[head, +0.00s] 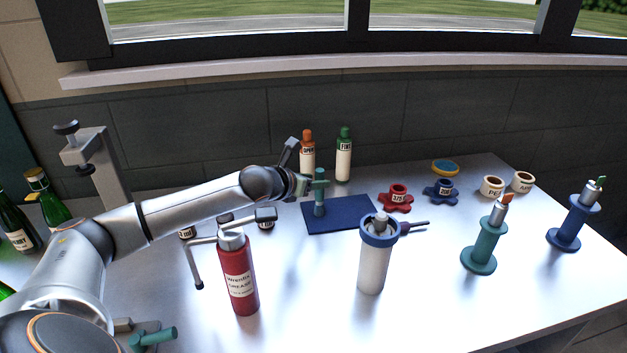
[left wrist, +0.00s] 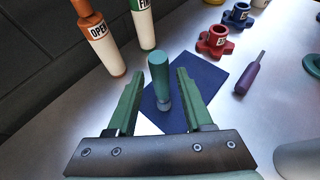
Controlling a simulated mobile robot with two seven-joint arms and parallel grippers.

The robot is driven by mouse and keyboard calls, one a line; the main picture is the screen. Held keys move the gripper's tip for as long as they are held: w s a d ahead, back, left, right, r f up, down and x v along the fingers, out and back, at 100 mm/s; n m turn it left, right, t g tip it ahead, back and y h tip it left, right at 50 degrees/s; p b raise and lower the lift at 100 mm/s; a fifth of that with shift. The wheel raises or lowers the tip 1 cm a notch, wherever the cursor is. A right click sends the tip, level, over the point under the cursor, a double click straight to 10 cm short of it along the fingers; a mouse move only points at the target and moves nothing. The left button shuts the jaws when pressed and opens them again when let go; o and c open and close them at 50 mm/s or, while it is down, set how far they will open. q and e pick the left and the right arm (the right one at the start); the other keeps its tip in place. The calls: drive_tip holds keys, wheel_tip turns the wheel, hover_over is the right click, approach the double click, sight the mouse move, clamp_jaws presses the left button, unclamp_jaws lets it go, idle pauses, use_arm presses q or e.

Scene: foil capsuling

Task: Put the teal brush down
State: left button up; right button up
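The teal brush (head: 319,206) stands upright on the dark blue mat (head: 345,220) in the head view. In the left wrist view the teal brush (left wrist: 160,78) shows its rounded handle, with a grey band low down. The blue mat (left wrist: 205,82) lies under it. My left gripper (head: 311,184) is at the brush's upper part. In the left wrist view my left gripper (left wrist: 157,88) is open, its green fingers on either side of the brush with gaps visible. My right gripper is not in view.
A red grease bottle (head: 239,275) and a white canister with a blue rim (head: 373,270) stand in front. Orange-topped (head: 307,155) and green-topped (head: 343,158) bottles stand behind. Red (head: 395,198) and blue (head: 440,192) knobs and a purple-handled tool (left wrist: 250,75) are right of the mat.

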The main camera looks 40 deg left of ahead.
use_arm(q)
drive_tip(key=shift+o, duration=0.6)
drive_tip(key=shift+r, duration=0.2)
drive_tip(key=b+v, duration=0.1)
drive_tip(key=v, duration=1.1)
drive_tip(key=shift+r, duration=0.1)
